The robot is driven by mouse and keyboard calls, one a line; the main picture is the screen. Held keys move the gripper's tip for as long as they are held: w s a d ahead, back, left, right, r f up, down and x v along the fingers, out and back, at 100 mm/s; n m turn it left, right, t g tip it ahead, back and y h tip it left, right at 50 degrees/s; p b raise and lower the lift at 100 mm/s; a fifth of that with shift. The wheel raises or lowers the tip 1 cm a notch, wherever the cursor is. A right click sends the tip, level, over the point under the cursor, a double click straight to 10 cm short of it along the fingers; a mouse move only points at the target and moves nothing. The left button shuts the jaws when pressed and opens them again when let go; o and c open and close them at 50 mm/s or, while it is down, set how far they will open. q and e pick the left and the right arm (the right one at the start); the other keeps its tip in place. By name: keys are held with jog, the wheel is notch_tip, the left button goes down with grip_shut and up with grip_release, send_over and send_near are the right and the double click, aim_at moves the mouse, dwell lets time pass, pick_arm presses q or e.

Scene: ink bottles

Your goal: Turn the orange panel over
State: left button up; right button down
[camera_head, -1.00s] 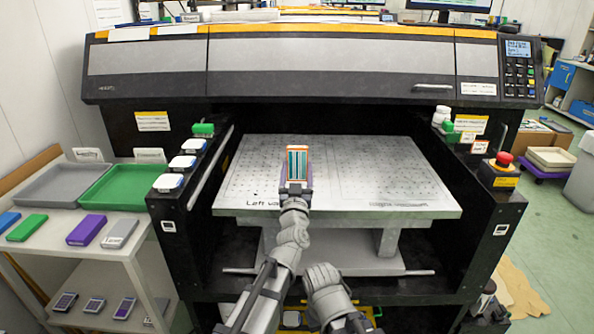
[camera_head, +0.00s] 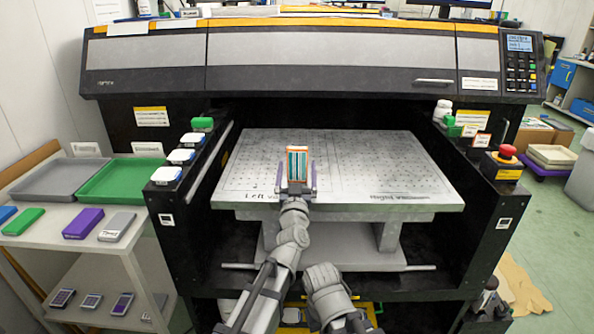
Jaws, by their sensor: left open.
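The orange panel (camera_head: 297,163) shows as a small upright block with an orange rim and a white and teal striped face. It stands over the near middle of the perforated grey metal bed (camera_head: 389,178) inside the machine. My left gripper (camera_head: 297,180) is open, with one purple-grey finger on each side of the panel's lower part. A small gap seems to show at each finger, but I cannot tell whether either touches. The panel's lower end is hidden behind the gripper. Part of my right arm shows at the bottom; its gripper is not seen.
White-topped boxes (camera_head: 165,175) line the machine's left rail. A red button (camera_head: 507,151) sits on the right rail. A green tray (camera_head: 122,180) and grey tray (camera_head: 58,180) lie on the left cart. The bed beside the panel is clear; the machine's front beam (camera_head: 330,65) stands behind.

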pick_arm(q)
jog(key=b+v, duration=0.2)
jog(key=v, duration=0.6)
pick_arm(e)
notch_tip(320, 180, down, 2)
jog(key=shift+f, duration=0.15)
pick_arm(q)
jog(key=shift+s+f, duration=0.1)
pick_arm(e)
jog(key=shift+d+f, duration=0.1)
